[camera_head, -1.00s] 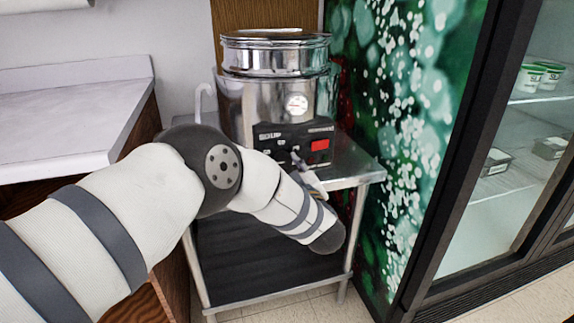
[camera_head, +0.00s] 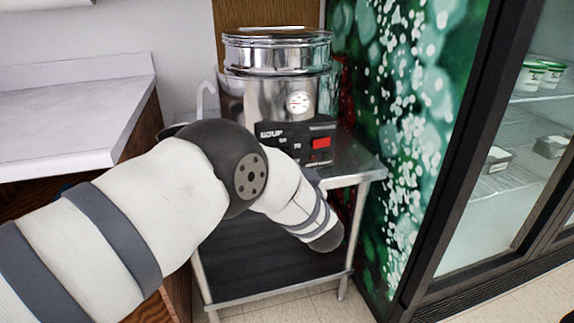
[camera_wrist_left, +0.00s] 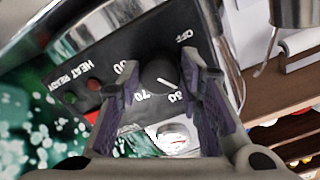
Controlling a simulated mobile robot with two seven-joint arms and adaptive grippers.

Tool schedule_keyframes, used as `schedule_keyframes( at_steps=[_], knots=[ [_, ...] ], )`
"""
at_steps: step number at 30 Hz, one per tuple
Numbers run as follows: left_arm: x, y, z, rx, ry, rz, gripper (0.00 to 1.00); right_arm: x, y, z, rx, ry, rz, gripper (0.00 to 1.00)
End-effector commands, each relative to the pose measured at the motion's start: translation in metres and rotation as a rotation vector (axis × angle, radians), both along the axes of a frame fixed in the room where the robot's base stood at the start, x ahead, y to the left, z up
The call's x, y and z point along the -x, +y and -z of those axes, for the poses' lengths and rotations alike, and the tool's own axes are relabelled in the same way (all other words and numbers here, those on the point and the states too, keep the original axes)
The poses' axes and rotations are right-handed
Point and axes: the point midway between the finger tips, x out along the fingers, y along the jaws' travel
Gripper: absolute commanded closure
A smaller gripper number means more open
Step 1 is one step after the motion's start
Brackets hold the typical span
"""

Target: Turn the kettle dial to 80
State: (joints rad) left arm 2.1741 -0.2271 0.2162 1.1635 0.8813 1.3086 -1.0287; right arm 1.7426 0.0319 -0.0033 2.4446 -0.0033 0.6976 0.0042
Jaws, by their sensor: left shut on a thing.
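The soup kettle (camera_head: 262,102) is a round steel pot with a black control panel (camera_head: 322,131). In the left wrist view the black dial (camera_wrist_left: 158,74) sits between the two fingers of my left gripper (camera_wrist_left: 170,73), which is shut on it. The dial's white pointer line slants to the lower right, toward a number that looks like 60, partly beside the finger. The 70 mark lies below the dial; another number to its left is partly hidden, and OFF is at upper right. In the head view my left arm hides the dial and gripper.
A steel stand (camera_head: 352,172) holds the kettle. A red switch (camera_head: 321,143) is on the panel. A white counter (camera_head: 75,115) is at left, and a glass-door fridge (camera_head: 500,170) at right. A patterned green wall (camera_head: 405,120) stands behind.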

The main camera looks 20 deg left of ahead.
Motion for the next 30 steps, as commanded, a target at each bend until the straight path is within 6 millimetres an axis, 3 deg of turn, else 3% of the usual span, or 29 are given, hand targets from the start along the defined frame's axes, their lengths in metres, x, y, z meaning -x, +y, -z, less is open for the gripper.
schedule_keyframes(
  at_steps=[15,30],
  knots=[
    [0.0004,0.0010,-0.0023,-0.348,0.232,0.001,0.95,0.0015,0.0000,0.0019,0.000,0.005,0.000,0.71],
    [0.0005,0.0011,-0.0030,-0.478,0.319,0.001,0.95,0.0022,-0.0001,0.0026,0.000,0.007,0.000,0.71]
  ],
)
